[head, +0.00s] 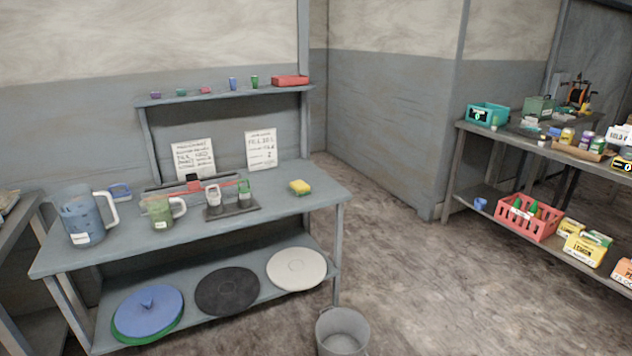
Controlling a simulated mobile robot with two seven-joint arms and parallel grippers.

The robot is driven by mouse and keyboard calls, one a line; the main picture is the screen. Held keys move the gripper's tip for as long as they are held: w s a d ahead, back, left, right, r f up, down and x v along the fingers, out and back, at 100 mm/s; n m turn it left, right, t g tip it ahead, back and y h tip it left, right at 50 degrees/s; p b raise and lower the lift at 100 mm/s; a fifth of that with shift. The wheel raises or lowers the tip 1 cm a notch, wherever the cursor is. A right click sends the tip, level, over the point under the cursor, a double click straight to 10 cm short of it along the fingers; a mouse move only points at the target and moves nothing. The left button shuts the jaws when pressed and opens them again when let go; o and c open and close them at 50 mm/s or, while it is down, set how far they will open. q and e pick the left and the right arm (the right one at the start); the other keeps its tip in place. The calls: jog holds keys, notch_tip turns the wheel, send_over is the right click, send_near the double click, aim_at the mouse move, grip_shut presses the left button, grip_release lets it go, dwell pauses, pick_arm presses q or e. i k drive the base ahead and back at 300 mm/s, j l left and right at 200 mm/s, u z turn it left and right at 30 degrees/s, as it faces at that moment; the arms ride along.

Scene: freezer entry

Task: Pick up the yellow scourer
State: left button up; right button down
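Neither of my grippers shows in the head view.
A blue jug (85,217) and green mug (158,211) stand on the bench's left part. The lower shelf holds round discs, including a white one (296,268). A grey bucket (342,332) stands in front. Stocked shelves (470,131) stand right; floor between is clear.

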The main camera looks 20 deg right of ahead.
aim_at(299, 188)
jog(key=i+j+z, duration=0.2)
jog(key=z, duration=0.25)
jog(key=i+j+z, duration=0.55)
jog(key=j+z, duration=0.15)
jog(key=z, duration=0.2)
jog(key=i+j+z, duration=0.15)
jog(key=j+z, duration=0.6)
jog(key=j, duration=0.15)
jog(key=j+z, duration=0.3)
jog(key=i+j, duration=0.05)
jog(key=j, duration=0.05)
